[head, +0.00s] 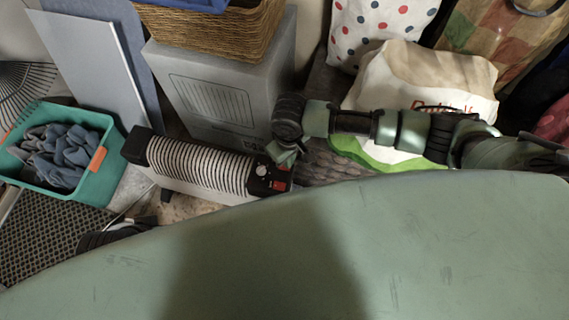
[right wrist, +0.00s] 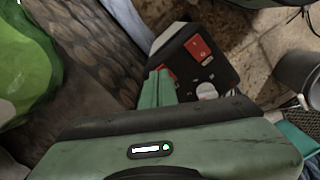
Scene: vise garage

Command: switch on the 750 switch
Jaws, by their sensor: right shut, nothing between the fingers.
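The panel has a pale knob (right wrist: 206,91) and two red switches. One red switch (right wrist: 197,48) is in clear view; the other (right wrist: 168,72) is partly hidden by my fingers. I cannot read which is the 750 switch. My right gripper (head: 284,156) is shut and empty, with its fingertips (right wrist: 159,76) over the panel beside the partly hidden switch. Contact is unclear. My left gripper is not in view.
A grey box (head: 215,100) with a wicker basket (head: 215,30) on top stands behind the heater. A teal crate (head: 95,180) of gloves is at left. A white bag (head: 420,80) and a dotted bag (head: 375,25) stand behind my right arm.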

